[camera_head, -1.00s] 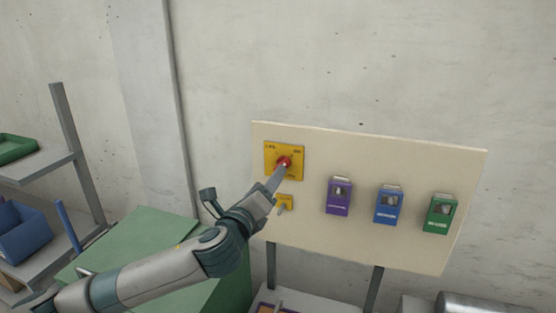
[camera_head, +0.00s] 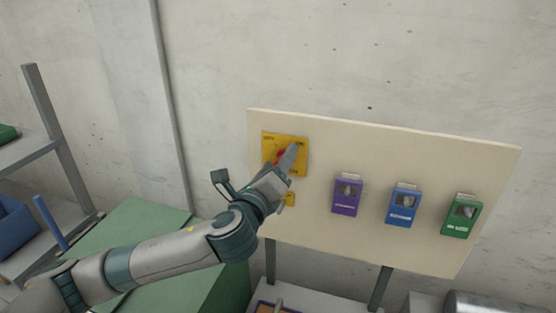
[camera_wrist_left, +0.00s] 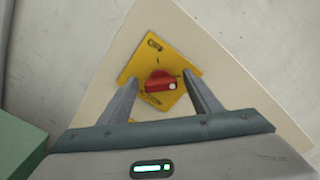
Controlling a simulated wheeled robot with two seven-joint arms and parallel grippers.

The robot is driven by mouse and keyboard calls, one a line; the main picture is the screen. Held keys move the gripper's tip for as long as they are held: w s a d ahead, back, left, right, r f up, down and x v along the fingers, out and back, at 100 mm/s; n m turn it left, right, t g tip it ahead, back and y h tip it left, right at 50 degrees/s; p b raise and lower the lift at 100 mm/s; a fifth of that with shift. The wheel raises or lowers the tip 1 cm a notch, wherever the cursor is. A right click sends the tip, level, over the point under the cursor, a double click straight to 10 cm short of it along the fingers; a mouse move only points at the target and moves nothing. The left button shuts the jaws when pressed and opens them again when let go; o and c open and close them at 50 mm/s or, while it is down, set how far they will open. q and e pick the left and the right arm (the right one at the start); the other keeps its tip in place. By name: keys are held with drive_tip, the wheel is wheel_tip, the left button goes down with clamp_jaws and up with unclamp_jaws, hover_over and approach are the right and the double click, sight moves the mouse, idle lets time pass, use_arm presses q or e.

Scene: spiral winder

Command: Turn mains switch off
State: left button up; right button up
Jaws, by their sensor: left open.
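The mains switch is a red knob (camera_head: 281,155) on a yellow plate (camera_head: 270,141) at the upper left of a cream board. My left gripper (camera_head: 291,152) is at the switch in the head view and covers part of the knob and plate. In the left wrist view, the red knob (camera_wrist_left: 158,82) shows between the two fingers of my open left gripper (camera_wrist_left: 161,82). A white mark is at the knob's right end there. I cannot tell whether the fingers touch the knob. My right gripper is not in view.
The cream board (camera_head: 400,250) also bears a purple box (camera_head: 346,195), a blue box (camera_head: 402,205) and a green box (camera_head: 461,215). A small yellow part (camera_head: 289,199) is below the switch, partly hidden. A green cabinet (camera_head: 140,225) stands at the lower left.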

use_arm(q)
drive_tip(key=shift+s, duration=0.1)
drive_tip(key=shift+c, duration=1.3)
drive_tip(key=c, duration=0.8)
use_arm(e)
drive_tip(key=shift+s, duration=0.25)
use_arm(q)
drive_tip(key=shift+n, duration=0.3)
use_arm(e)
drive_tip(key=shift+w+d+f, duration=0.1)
use_arm(q)
drive_tip(key=n, duration=1.7)
drive_tip(key=shift+f, duration=0.25)
drive_tip(key=shift+n, duration=0.3)
